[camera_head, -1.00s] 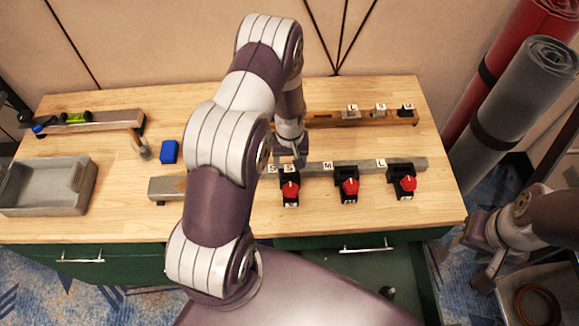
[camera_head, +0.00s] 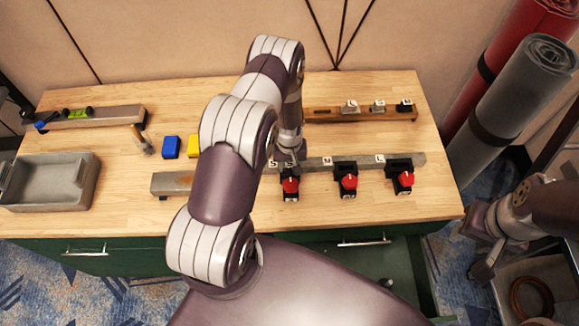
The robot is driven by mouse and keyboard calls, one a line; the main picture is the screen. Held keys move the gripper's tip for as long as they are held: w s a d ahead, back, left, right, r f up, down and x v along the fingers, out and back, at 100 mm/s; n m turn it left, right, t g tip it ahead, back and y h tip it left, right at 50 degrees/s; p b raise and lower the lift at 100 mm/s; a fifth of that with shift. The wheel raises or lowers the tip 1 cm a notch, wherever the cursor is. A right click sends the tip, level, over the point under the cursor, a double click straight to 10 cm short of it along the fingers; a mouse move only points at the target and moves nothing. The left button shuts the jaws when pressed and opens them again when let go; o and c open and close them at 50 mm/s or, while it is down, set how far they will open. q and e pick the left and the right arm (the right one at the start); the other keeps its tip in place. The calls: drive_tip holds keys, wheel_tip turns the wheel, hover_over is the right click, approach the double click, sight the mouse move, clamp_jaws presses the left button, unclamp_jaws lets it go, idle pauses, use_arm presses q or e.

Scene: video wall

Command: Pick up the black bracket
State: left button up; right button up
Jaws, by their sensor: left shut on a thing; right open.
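A small black bracket (camera_head: 405,105) with a white label sits at the right end of the wooden back rail. Three black fixtures with red knobs stand along the grey front rail: left (camera_head: 290,187), middle (camera_head: 347,182) and right (camera_head: 404,179). My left gripper (camera_head: 287,162) reaches down at the left fixture and is shut on a small piece there. The arm and fingers hide most of it, so I cannot tell which piece it is. My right gripper (camera_head: 484,258) is open and empty, off the table's right edge.
The grey front rail (camera_head: 320,163) and wooden back rail (camera_head: 325,115) run across the table. A grey tray (camera_head: 92,188), a blue block (camera_head: 170,147) and a yellow block (camera_head: 193,147) lie left. Rolled mats (camera_head: 520,100) stand right. A drawer (camera_head: 385,262) is open below.

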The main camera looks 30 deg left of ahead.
use_arm(q)
drive_tip(key=shift+r, duration=0.15)
drive_tip(key=shift+w+r+b, duration=0.1)
drive_tip(key=shift+r+b, duration=0.25)
wheel_tip(320, 180, up, 2)
drive_tip(key=shift+r+b, duration=0.25)
drive_tip(key=shift+b, duration=0.4)
drive_tip(key=d+r+b, duration=0.3)
drive_tip(key=d+r, duration=0.4)
drive_tip(key=d, duration=0.4)
drive_tip(key=shift+d+r+b, duration=0.3)
drive_tip(key=shift+d, duration=0.05)
